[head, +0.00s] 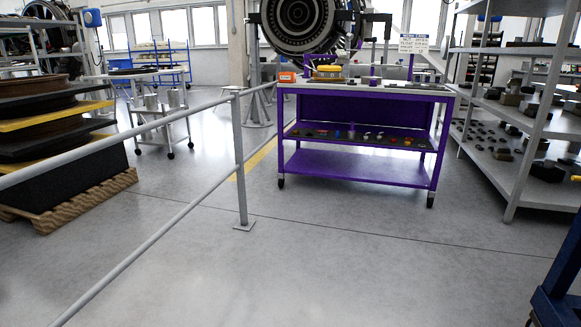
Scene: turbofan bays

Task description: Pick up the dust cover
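I cannot make out a dust cover for certain in the head view. A purple workbench (362,170) stands ahead, with small parts on its top and on its middle shelf. A yellow item (328,71) and an orange box (287,77) sit at the left of its top, too small to identify. Neither of my grippers is in view.
A grey railing (240,160) runs along the left, its post base on the floor. Stacked dark and yellow layers rest on a wooden pallet (75,200) behind it. Grey shelving (520,120) stands right, a blue frame (560,285) lower right. The central floor is clear.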

